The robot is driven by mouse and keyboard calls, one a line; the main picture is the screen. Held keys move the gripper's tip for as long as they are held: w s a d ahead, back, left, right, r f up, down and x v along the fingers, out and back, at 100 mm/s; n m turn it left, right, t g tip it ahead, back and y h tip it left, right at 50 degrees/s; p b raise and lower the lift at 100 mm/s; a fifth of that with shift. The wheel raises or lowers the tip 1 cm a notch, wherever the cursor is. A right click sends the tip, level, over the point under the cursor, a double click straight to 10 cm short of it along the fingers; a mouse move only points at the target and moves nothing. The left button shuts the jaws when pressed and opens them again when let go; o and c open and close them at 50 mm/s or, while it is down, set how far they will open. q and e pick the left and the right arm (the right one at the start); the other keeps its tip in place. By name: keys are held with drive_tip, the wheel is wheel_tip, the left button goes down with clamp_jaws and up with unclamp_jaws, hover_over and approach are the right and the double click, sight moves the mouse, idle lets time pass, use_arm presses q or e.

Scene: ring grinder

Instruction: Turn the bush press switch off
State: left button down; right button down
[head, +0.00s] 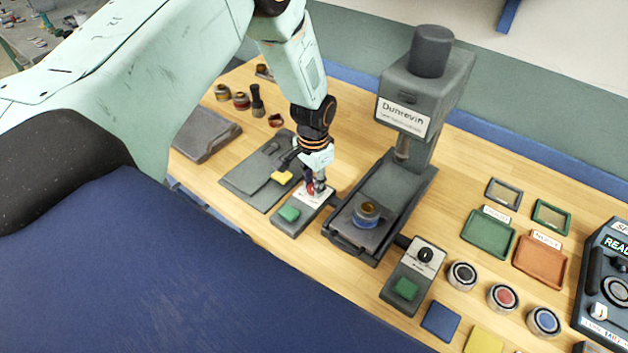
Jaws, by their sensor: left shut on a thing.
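The press (425,95), a grey machine labelled "Dunrevin", stands at the middle back of the bench. A grey switch box (285,228) with a green button (289,214) lies just left of the press. Which way that part is turned cannot be seen. My right gripper is not in view.
A second control box (413,277) with a black knob and green button lies right of the press. Green (488,235) and orange (540,260) trays and several round pots lie further right. A grey plate with a yellow pad (282,177) lies left.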

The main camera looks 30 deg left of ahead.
sight(313, 187)
use_arm(q)
drive_tip(key=shift+w+r+n, duration=0.1)
drive_tip(key=shift+n, duration=0.5)
drive_tip(key=c, duration=1.4)
unclamp_jaws()
drive_tip(key=o, duration=0.4)
drive_tip(key=shift+s, duration=0.2)
drive_tip(key=shift+c, duration=0.2)
drive_tip(key=shift+w, duration=0.1)
drive_tip(key=shift+r, duration=0.15)
wheel_tip(313, 187, up, 12)
drive_tip(key=shift+f, duration=0.2)
